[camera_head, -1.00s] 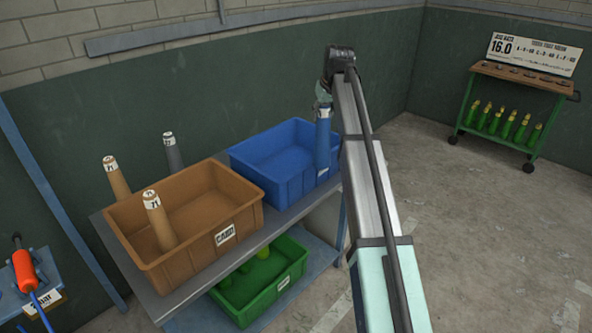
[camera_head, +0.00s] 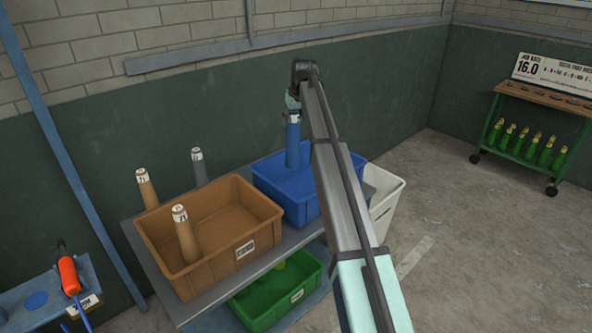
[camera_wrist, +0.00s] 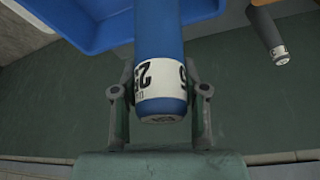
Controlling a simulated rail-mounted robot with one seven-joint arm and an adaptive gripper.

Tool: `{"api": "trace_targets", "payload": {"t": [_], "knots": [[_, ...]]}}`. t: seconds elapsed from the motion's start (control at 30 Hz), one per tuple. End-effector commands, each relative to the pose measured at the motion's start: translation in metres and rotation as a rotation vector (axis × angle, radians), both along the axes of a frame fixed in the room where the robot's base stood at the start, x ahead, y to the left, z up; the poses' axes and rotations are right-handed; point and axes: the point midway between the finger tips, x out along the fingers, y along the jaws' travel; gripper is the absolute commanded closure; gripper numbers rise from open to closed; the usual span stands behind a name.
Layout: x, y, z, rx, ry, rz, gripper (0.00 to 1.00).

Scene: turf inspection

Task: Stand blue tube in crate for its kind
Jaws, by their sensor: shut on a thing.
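My gripper (camera_head: 293,108) is shut on the upper part of the blue tube (camera_head: 293,145), which hangs about upright. In the head view the tube's lower end overlaps the inside of the blue crate (camera_head: 309,210); whether it touches the floor cannot be told. In the wrist view my two fingers (camera_wrist: 160,108) sit either side of the tube (camera_wrist: 160,35) by its white label band. The blue crate (camera_wrist: 88,38) shows at the upper left there. My arm covers the crate's right part in the head view.
Left of the blue crate, a brown crate (camera_head: 205,262) holds a tan tube (camera_head: 187,238). Behind it are another tan tube (camera_head: 148,190) and a grey tube (camera_head: 199,168). A green crate (camera_head: 290,300) sits on the lower shelf. A white bin (camera_head: 388,208) stands at the right.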

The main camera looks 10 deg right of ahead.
Motion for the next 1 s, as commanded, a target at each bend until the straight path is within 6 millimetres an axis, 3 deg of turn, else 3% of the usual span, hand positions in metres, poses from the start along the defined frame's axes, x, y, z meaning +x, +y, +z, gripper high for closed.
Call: {"api": "trace_targets", "payload": {"t": [0.3, 0.5, 0.87, 1.0], "knots": [[-0.003, 0.000, -0.076, 0.000, 0.003, 0.000, 1.00], [-0.002, 0.000, -0.116, 0.000, 0.001, 0.000, 1.00], [-0.001, 0.000, -0.143, 0.000, 0.001, 0.000, 1.00], [-0.001, 0.000, -0.162, 0.000, 0.001, -0.001, 1.00]]}}
